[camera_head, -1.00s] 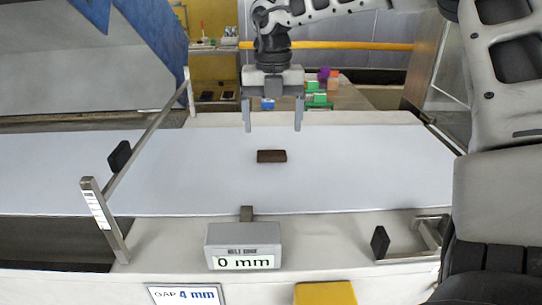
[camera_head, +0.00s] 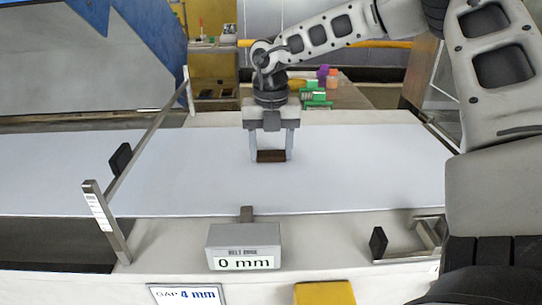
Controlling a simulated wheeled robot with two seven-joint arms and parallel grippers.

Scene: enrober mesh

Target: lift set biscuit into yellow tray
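The brown biscuit (camera_head: 271,156) lies on the pale belt, near the middle of its width. My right gripper (camera_head: 271,157) is over it, fingers pointing down, one finger at each end of the biscuit. The fingers look spread about as wide as the biscuit is long; I cannot tell whether they press on it. The yellow tray (camera_head: 325,293) is cut off by the bottom edge of the view, so only part shows. My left gripper is not in view.
A grey box reading 0 mm (camera_head: 243,246) stands at the belt's near edge. A metal bar frame (camera_head: 146,146) crosses the belt at left. A sign reading GAP 4 mm (camera_head: 186,295) is at the front. The belt (camera_head: 370,175) is clear right of the biscuit.

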